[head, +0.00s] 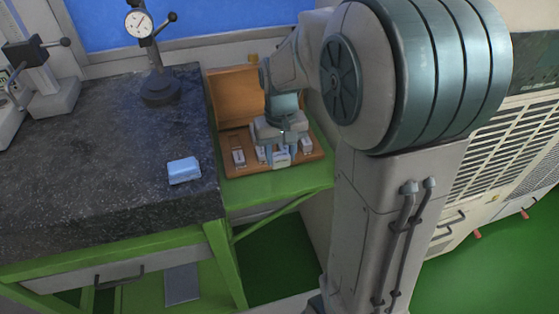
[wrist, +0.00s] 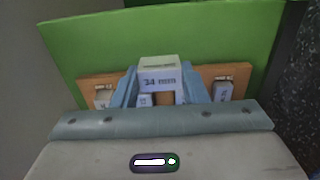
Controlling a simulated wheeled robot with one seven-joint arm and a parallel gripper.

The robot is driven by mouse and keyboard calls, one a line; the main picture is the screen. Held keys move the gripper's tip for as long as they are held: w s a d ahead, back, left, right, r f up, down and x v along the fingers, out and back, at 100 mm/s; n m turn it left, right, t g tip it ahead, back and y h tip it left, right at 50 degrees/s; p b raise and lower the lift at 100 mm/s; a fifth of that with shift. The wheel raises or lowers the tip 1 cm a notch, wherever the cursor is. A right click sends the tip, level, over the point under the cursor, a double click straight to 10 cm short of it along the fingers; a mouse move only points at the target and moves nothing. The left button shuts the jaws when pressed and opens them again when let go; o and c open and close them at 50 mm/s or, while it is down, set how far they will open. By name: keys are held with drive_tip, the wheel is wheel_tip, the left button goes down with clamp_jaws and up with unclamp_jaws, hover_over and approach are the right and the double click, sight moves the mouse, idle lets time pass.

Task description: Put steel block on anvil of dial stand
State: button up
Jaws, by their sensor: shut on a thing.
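The steel block (wrist: 159,75) is pale and marked "34 mm" in the wrist view. It sits between the two blue fingers of my gripper (wrist: 160,88), which is shut on it. In the head view my gripper (head: 279,156) points down at the wooden block case, with the block (head: 281,159) at its fingertips. I cannot tell whether the block is clear of its slot. The dial stand (head: 160,88) has a round black base, a post and a white dial (head: 138,23). It stands on the dark granite plate, to the left of and behind my gripper.
The open wooden case (head: 236,170) holds several smaller blocks and lies on a green bench (head: 285,182). A blue cloth or pad (head: 184,170) lies on the granite plate (head: 105,165). Another gauge stand (head: 45,90) is at the far left. The plate's middle is clear.

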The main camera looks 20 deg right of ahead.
sight(280, 165)
drive_tip(key=shift+w+f, duration=0.1)
drive_tip(key=shift+f, duration=1.95)
drive_tip(key=shift+f, duration=0.1)
drive_tip(key=shift+f, duration=0.15)
drive_tip(key=o, duration=1.2)
drive_tip(key=shift+c, duration=0.2)
drive_tip(key=shift+r, duration=0.2)
